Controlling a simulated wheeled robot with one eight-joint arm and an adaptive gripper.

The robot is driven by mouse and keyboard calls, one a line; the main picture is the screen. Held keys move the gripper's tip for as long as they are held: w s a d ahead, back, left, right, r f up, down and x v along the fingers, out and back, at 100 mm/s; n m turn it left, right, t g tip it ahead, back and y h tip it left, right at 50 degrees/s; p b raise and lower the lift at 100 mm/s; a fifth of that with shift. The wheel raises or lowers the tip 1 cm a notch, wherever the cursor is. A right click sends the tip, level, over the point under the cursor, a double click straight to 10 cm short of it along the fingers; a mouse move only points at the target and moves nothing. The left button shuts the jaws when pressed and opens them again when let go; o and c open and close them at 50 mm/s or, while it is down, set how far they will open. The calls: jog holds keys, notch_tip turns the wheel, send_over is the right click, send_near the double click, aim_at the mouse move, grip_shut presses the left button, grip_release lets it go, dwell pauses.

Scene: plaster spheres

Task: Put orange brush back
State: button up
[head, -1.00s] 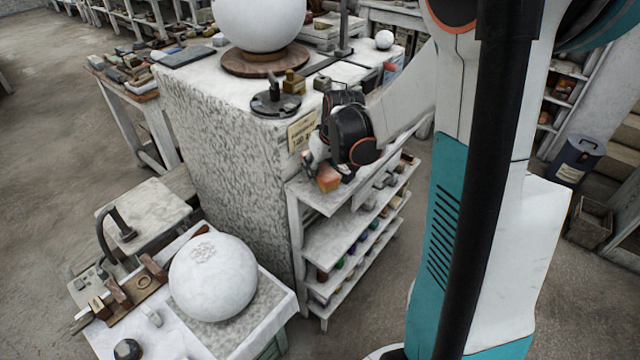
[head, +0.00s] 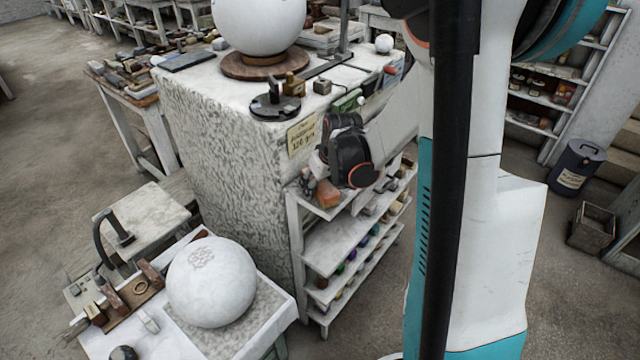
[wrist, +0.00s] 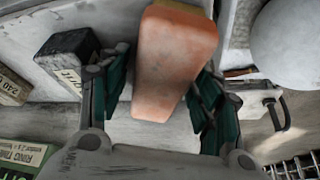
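The orange brush (head: 328,194) shows as an orange-red block over the near left end of the top shelf (head: 325,212) of the small white rack. In the wrist view the brush (wrist: 172,60) sits between the two green-and-dark fingers, tilted a little. I cannot tell whether the brush touches the shelf. Its bristles are not clear.
A dark block (wrist: 68,55) with a label lies left of the fingers in the wrist view. A speckled plinth (head: 225,150) stands beside the rack. A white sphere (head: 212,282) rests on the low front table. The lower shelves hold small coloured items.

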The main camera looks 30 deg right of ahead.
jog(key=shift+r, duration=0.15)
jog(key=shift+s+r+p, duration=0.1)
jog(key=shift+r+p, duration=0.2)
jog(key=p+v, duration=0.3)
jog(key=v, duration=0.8)
jog(key=shift+r, duration=0.2)
